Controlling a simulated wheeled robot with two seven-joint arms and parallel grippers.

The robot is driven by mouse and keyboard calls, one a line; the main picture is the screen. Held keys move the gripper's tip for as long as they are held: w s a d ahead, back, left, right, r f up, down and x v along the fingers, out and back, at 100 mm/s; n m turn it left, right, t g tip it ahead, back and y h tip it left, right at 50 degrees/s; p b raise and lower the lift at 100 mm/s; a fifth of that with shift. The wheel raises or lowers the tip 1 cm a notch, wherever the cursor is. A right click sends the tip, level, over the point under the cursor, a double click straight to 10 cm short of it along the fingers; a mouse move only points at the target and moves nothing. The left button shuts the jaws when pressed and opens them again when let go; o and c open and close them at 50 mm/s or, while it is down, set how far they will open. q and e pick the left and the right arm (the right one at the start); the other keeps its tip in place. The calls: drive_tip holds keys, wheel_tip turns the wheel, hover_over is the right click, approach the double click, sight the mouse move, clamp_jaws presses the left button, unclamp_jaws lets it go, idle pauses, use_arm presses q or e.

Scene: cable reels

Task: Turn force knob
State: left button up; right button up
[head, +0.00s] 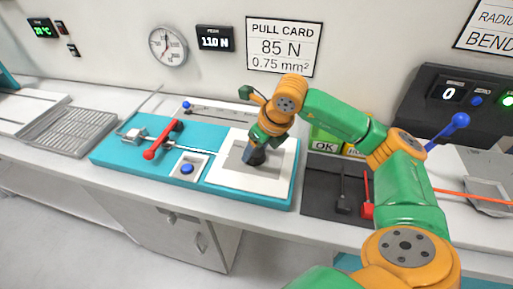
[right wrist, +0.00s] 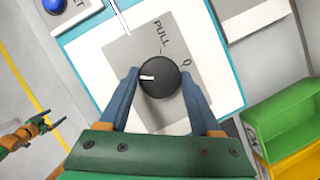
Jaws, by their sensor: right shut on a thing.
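The force knob (right wrist: 160,77) is a round black dial with a white pointer mark, set on a grey plate (right wrist: 120,55) lettered PULL and 0. In the right wrist view its pointer faces left. My right gripper (right wrist: 160,85) has its blue fingers on both sides of the knob, shut on it. In the head view the right gripper (head: 257,150) reaches down onto the knob (head: 254,157), which it partly hides. A display (head: 215,38) on the wall reads 110 N. A PULL CARD (head: 284,46) beside it reads 85 N, 0.75 mm². My left gripper is not in the head view.
The teal tester base (head: 130,157) carries a red lever (head: 163,139) and a blue button (head: 187,169) left of the knob. Green and yellow bins (right wrist: 282,110), a dark mat (head: 320,180) and a blue-knobbed lever (head: 459,121) are to the right.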

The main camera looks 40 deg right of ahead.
drive_tip(key=o, duration=1.4)
drive_tip(key=v, duration=0.7)
